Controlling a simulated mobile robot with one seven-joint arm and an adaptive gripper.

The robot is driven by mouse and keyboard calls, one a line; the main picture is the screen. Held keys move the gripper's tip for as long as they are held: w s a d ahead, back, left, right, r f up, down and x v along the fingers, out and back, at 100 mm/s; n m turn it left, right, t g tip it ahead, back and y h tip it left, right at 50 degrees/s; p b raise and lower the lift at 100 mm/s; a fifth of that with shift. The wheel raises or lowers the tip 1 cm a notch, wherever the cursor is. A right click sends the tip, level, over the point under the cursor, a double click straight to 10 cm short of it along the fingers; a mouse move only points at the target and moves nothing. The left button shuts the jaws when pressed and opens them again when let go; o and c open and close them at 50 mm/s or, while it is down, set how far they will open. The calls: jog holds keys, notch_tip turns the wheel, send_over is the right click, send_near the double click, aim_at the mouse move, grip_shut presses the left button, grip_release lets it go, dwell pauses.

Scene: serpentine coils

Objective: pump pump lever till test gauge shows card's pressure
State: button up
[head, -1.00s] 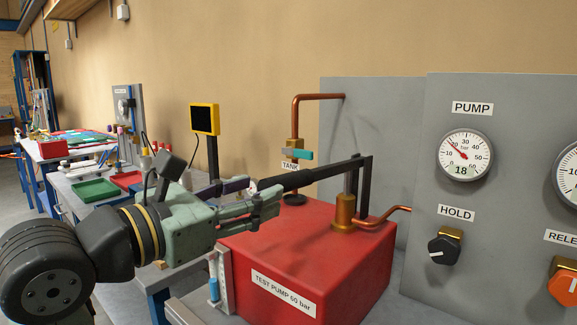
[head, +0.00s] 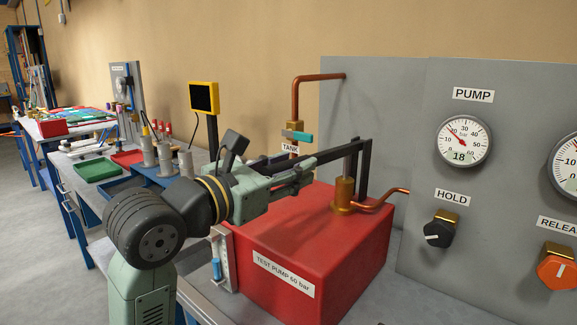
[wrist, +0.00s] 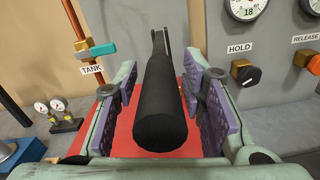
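The red test pump (head: 330,240), labelled "TEST PUMP 60 bar", has a black lever (head: 345,148) sloping down to the left from its upright link. My gripper (head: 308,172) is around the lever's handle. In the wrist view the black handle (wrist: 160,110) lies between the two purple pads of my gripper (wrist: 165,95), with narrow gaps visible beside it, so the fingers look open. The PUMP gauge (head: 464,141) shows 18 bar. Another gauge (head: 569,165) is cut off at the right edge, its reading hidden. No card with a readable pressure is in view.
The grey panel carries the black HOLD knob (head: 439,231) and orange RELEASE knob (head: 557,268). A copper TANK pipe with a teal valve handle (head: 298,136) stands behind the lever. A yellow-framed screen (head: 204,97) and a green tray (head: 97,169) are to the left.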

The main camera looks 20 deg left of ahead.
grip_shut()
dwell(0.5)
jog(key=shift+f, duration=0.1)
notch_tip(320, 180, down, 2)
jog(key=t+b, duration=0.1)
jog(key=b, duration=0.3)
jog(key=shift+f, duration=0.2)
jog(key=shift+r, duration=0.1)
jog(key=shift+o, duration=1.2)
grip_release()
